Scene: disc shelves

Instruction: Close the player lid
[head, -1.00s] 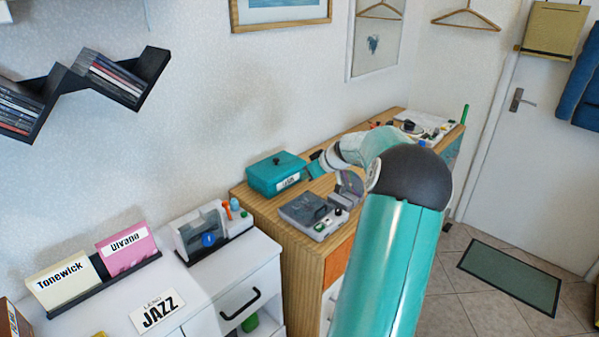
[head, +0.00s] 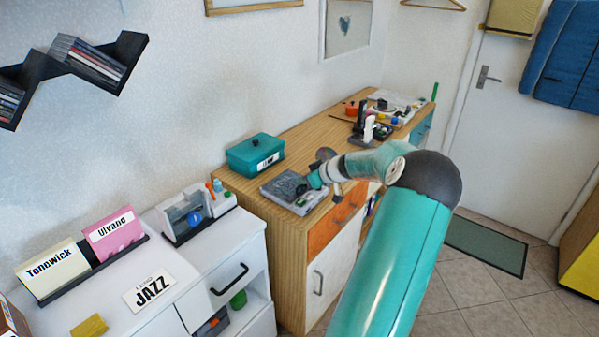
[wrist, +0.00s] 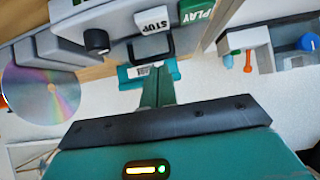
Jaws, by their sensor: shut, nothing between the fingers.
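The grey player (head: 283,187) sits on the near end of the wooden cabinet. It fills the top of the wrist view (wrist: 118,22), with a white STOP button (wrist: 152,20), a green PLAY button (wrist: 195,10), a black knob (wrist: 96,41) and a black handle loop (wrist: 166,46). I cannot tell for sure how the lid stands. My gripper (head: 308,182) is at the player's right side in the head view. In the wrist view its teal fingers (wrist: 157,75) are together and empty, close to the handle; contact is unclear.
A teal box (head: 243,157) stands behind the player. A shiny disc (wrist: 40,95) shows at left in the wrist view. A white device with a blue disc (head: 194,219) is on the white cabinet. Several small items crowd the wooden cabinet's far end (head: 385,113).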

